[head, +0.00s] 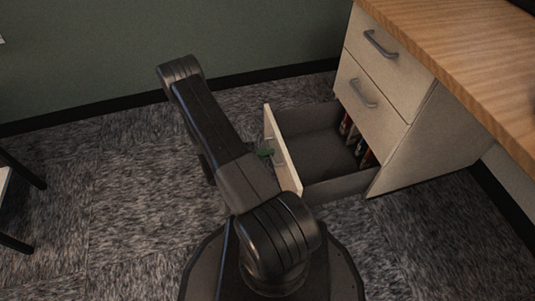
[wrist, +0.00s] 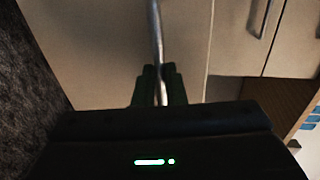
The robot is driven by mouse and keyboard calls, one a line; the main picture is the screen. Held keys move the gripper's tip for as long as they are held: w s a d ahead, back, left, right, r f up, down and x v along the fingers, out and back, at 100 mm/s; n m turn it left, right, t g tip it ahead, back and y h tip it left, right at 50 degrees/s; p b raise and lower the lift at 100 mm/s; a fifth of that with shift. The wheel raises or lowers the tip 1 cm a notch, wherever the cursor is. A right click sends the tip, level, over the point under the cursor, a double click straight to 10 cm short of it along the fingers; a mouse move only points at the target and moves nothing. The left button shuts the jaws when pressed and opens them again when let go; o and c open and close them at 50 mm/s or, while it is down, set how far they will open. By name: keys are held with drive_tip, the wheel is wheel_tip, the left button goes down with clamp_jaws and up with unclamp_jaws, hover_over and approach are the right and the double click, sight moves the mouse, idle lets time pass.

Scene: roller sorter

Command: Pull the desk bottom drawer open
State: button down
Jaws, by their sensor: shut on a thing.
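The desk's bottom drawer (head: 318,147) stands pulled well out, with its dark inside showing in the head view. Its pale front panel (head: 283,150) faces left, toward my arm. In the wrist view the drawer front (wrist: 95,45) fills the upper left, and a metal bar handle (wrist: 157,35) runs down into my gripper (wrist: 160,88). The two dark fingers are shut on the handle, one on each side. In the head view my gripper (head: 265,153) shows only as a small greenish part by the drawer front; my arm hides most of it.
The desk has two shut drawers above, the top (head: 385,55) and the middle (head: 368,102), each with a bar handle. Several books (head: 356,140) stand at the back of the open drawer. Carpet (head: 120,190) lies clear to the left. A dark-legged piece of furniture (head: 18,243) stands at the far left.

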drive_tip(key=shift+a, duration=0.1)
drive_tip(key=c, duration=1.5)
unclamp_jaws()
drive_tip(key=p+v, duration=0.3)
drive_tip(key=v, duration=1)
drive_tip(key=shift+a, duration=0.35)
drive_tip(key=b+x, duration=0.3)
drive_tip(key=x, duration=1.1)
drive_tip(key=shift+s+r, duration=0.1)
drive_tip(key=shift+r, duration=0.05)
